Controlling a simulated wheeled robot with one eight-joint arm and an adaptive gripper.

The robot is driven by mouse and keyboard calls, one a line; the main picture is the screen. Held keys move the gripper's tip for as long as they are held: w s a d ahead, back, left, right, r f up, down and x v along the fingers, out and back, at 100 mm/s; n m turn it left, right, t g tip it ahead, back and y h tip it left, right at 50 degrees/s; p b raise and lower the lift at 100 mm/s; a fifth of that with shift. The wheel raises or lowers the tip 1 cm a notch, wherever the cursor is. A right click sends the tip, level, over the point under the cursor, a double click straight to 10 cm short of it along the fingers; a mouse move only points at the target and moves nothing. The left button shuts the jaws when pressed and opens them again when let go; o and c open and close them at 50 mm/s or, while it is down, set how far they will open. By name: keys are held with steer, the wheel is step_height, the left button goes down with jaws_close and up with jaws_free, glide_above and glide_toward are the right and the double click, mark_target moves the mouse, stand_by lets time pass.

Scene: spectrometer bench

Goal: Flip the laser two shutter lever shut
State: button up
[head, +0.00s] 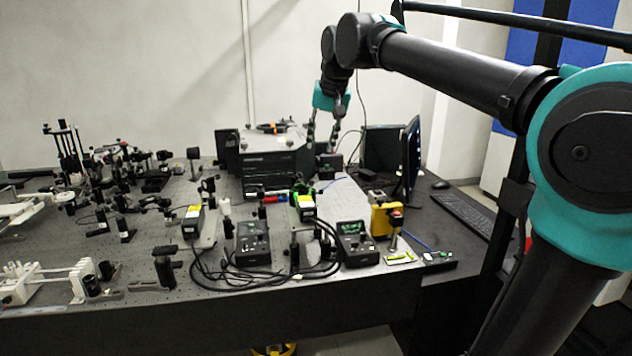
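My gripper (322,141) hangs from my arm above the back right of the optical bench (150,262), its two dark fingers pointing down and apart, with nothing seen between them. I cannot tell which is laser two. A shutter lever is too small to make out, so its position cannot be told.
A large dark instrument (268,160) stands just left of the gripper. Two controllers (253,243) (357,244) with loose black cables sit near the front edge. Optics crowd the left.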

mark_target(312, 182)
steer(key=x, duration=1.5)
steer(key=shift+f, duration=0.4)
jaws_close()
